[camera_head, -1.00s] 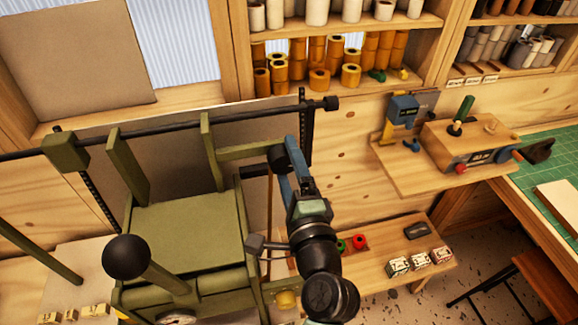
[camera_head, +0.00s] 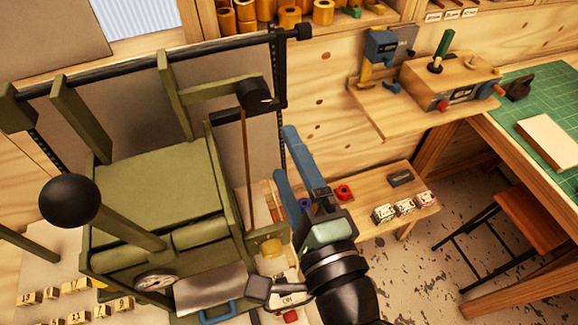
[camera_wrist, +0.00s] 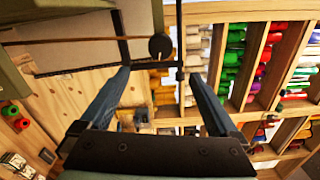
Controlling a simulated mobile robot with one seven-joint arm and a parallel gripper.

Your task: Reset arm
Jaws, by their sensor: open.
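My gripper (camera_head: 289,160) is open, with two blue fingers spread apart and nothing between them. In the head view it is raised in front of the right side of the green press (camera_head: 160,205), near the small wooden shelf (camera_head: 375,222). In the wrist view the gripper (camera_wrist: 163,80) points toward the shelving, and the fingers frame a dark rod with a round black knob (camera_wrist: 160,46). I cannot tell how far the fingertips are from the press frame.
Red roll (camera_head: 343,192) and several small labelled blocks (camera_head: 384,214) lie on the low shelf. A wooden device (camera_head: 450,83) stands on a wall ledge. A green cutting mat (camera_head: 545,105) covers the right bench. Speckled floor (camera_head: 420,285) is open below.

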